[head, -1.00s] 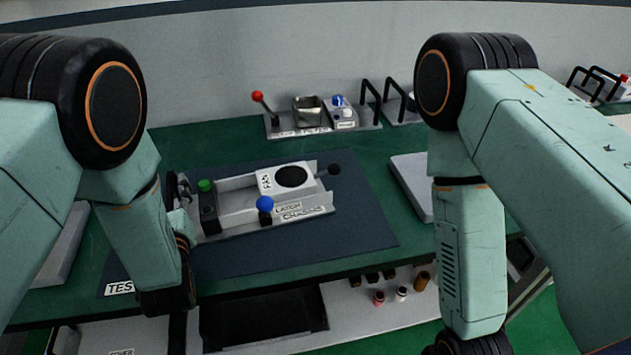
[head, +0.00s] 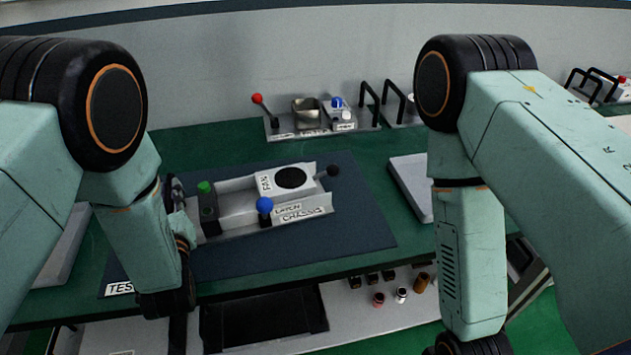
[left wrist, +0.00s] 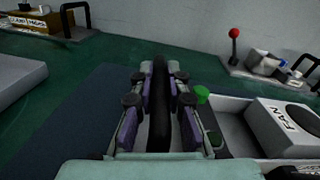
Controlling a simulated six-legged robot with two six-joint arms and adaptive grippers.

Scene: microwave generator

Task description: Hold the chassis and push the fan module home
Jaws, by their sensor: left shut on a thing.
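The chassis (head: 240,222) is a light grey open tray on the dark mat, labelled CHASSIS and LATCH. The fan module (head: 267,184), a white block marked FAN with a black disc, sits in its right part; a bare tray stretch lies between it and the dark left-end block with a green knob (head: 204,187). A blue latch knob (head: 264,205) stands at the front edge. My left gripper (left wrist: 160,80) is shut on a black upright bar at the chassis's left end; in the head view my wrist mostly hides it. My right arm hangs at the right; its gripper is out of frame.
A fixture with a red-knobbed lever (head: 258,99) is at the back. A pale panel (head: 412,186) lies right of the mat (head: 350,225). The mat's right part is clear.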

